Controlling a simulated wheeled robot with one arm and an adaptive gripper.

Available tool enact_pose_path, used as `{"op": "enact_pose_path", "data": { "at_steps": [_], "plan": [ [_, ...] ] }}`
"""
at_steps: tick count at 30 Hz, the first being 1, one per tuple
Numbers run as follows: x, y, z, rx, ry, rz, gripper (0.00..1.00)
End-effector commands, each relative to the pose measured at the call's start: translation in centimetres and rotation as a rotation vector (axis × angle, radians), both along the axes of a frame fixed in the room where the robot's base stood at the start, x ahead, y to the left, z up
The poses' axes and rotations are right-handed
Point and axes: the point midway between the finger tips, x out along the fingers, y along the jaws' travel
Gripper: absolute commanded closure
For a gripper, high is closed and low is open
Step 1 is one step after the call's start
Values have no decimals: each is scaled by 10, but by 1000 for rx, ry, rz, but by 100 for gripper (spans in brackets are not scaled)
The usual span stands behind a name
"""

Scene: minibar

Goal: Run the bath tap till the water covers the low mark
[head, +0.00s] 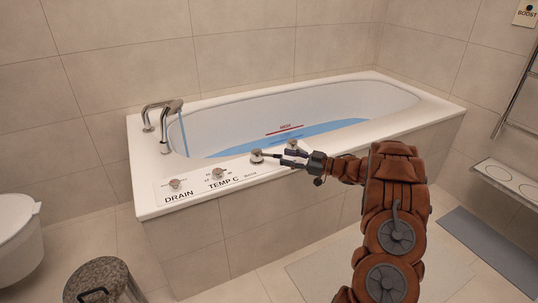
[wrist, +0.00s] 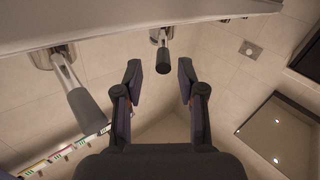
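The white bath (head: 225,106) has a chrome tap (head: 160,112) on its left rim, with a thin blue stream (head: 184,135) falling from the spout. Blue water (head: 310,137) lies in the bath. A red line (head: 285,131) with red lettering above it is on the inner far wall, just above the water; I cannot make out a separate low mark. My gripper (head: 287,157) is over the front rim, beside a round control (head: 257,155) and another control (head: 291,147). In the wrist view my gripper (wrist: 160,75) is open and empty, with a grey-tipped lever (wrist: 162,55) beyond the gap between its fingers.
Another grey-tipped lever (wrist: 85,108) is left of the fingers. The DRAIN control (head: 174,184) and TEMP C control (head: 217,174) sit on the front rim.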

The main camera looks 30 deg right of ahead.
Motion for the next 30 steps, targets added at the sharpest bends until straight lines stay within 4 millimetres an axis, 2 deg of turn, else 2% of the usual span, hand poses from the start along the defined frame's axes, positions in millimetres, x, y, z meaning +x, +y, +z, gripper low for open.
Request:
{"op": "enact_pose_path", "data": {
  "at_steps": [1, 6, 12, 24, 25, 30],
  "plan": [
    [8, 10, -2, 0, 1, 9, 61],
    [29, 29, -2, 0, 0, 15, 61],
    [46, 42, -1, -1, 0, 12, 61],
    [52, 44, 0, -1, 1, 5, 61],
    [52, 44, 0, 0, 0, 6, 62],
    [52, 44, 0, 0, 0, 6, 79]
  ]
}}
